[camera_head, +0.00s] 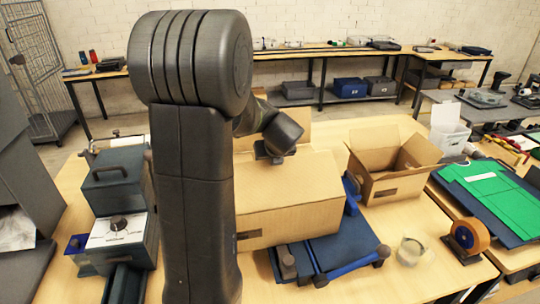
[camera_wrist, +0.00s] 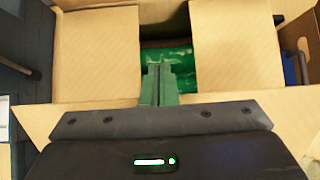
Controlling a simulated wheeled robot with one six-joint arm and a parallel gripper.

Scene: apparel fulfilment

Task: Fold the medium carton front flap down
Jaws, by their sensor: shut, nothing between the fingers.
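The medium carton (camera_head: 288,222) stands on a dark and blue bench unit left of the table's middle. In the wrist view the front flap (camera_wrist: 40,118) runs across the near side, partly hidden by my gripper body. Two side flaps, left (camera_wrist: 95,60) and right (camera_wrist: 237,50), lie folded inward with a gap between them. A green item (camera_wrist: 172,62) shows in the gap. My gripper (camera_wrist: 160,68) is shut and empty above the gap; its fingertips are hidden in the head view.
A second open carton (camera_head: 395,182) stands to the right. A tape roll (camera_head: 468,236) and a clear cup (camera_head: 409,251) sit near the table's right side. A grey-blue machine (camera_head: 118,232) stands at left. Bare table shows between the cup and the bench unit.

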